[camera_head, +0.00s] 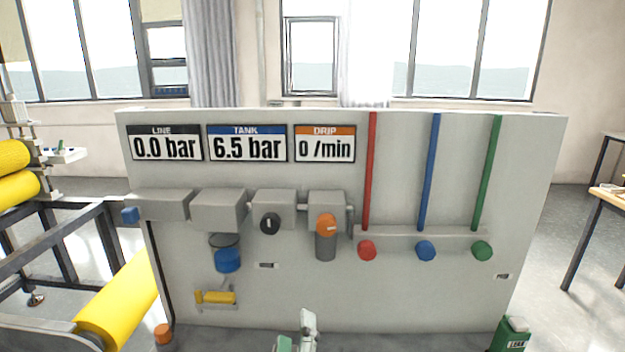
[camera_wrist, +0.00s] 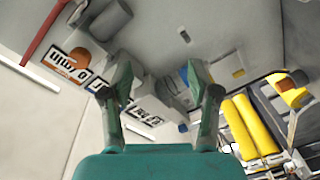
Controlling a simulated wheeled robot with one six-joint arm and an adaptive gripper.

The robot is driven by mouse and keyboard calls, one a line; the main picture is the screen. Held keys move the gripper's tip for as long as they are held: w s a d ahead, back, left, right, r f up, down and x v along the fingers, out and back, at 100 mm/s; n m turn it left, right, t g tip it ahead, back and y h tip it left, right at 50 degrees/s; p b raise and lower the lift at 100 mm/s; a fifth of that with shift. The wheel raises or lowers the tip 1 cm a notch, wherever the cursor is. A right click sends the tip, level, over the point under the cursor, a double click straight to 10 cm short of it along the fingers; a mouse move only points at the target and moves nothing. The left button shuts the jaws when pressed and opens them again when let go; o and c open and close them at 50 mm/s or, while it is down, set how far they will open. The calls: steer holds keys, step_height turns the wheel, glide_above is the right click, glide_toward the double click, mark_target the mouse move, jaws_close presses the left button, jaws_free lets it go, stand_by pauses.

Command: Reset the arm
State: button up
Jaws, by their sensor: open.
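My gripper (camera_wrist: 160,92) is open, with its two fingers spread apart and nothing between them in the wrist view. In the head view, part of my gripper (camera_head: 298,335) shows at the bottom edge, in front of the lower part of the grey panel (camera_head: 400,295). The panel carries displays reading LINE 0.0 bar (camera_head: 165,144), TANK 6.5 bar (camera_head: 247,143) and DRIP 0 /min (camera_head: 325,144). The wrist view is strongly tilted and shows the panel at an angle.
The panel bears a black knob (camera_head: 270,223), an orange-topped cylinder (camera_head: 326,240), a blue bowl (camera_head: 228,260), a yellow lever (camera_head: 219,298), and red, blue and green knobs (camera_head: 425,251). A green can (camera_head: 512,335) stands lower right. Yellow rollers (camera_head: 120,300) are at left.

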steer(key=s+d+f+m+g+y, duration=0.1)
steer(key=s+d+f, duration=0.55)
steer(key=f, duration=0.35)
steer(key=s+d+f+m+g+y, duration=0.1)
steer(key=s+d+f, duration=0.55)
steer(key=f, duration=0.35)
steer(key=s+d+m+h, duration=0.1)
steer(key=s+d+m, duration=0.2)
steer(key=s, duration=0.5)
steer(key=s+d+f+m+h, duration=0.1)
steer(key=s+d+m, duration=0.1)
steer(key=s, duration=0.6)
steer(key=s+d+m+g+h, duration=0.1)
steer(key=s+d+m, duration=0.2)
steer(key=s, duration=0.6)
steer(key=shift+d+f+m, duration=0.35)
steer(key=shift+m, duration=0.45)
